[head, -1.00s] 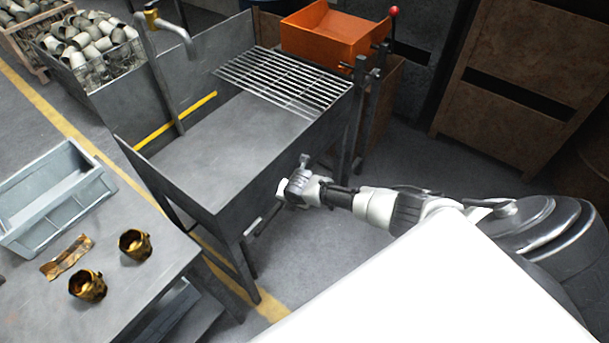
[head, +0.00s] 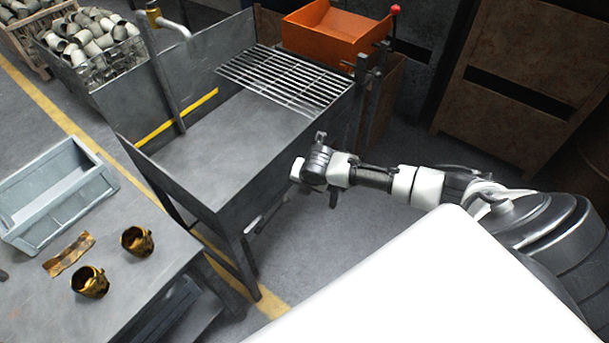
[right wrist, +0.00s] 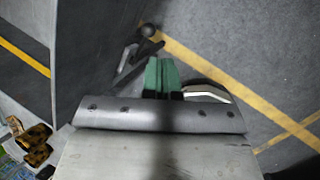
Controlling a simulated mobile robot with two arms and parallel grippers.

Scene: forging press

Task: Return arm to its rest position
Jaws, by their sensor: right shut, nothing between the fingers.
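My right arm comes in from the right in the head view, bent in front of the grey metal tank (head: 225,150). Its wrist end (head: 318,165) is beside the tank's right front side, above the floor. In the right wrist view my right gripper (right wrist: 161,76) shows its green fingers together, with nothing between them. The fingers cannot be made out in the head view. My left gripper is not in view.
A dark lever (head: 268,212) stands out low by the tank; it also shows near the fingers in the right wrist view (right wrist: 140,48). A table (head: 60,310) with two brassy parts and a grey bin (head: 55,200) is at left. An orange tray (head: 335,32) stands behind.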

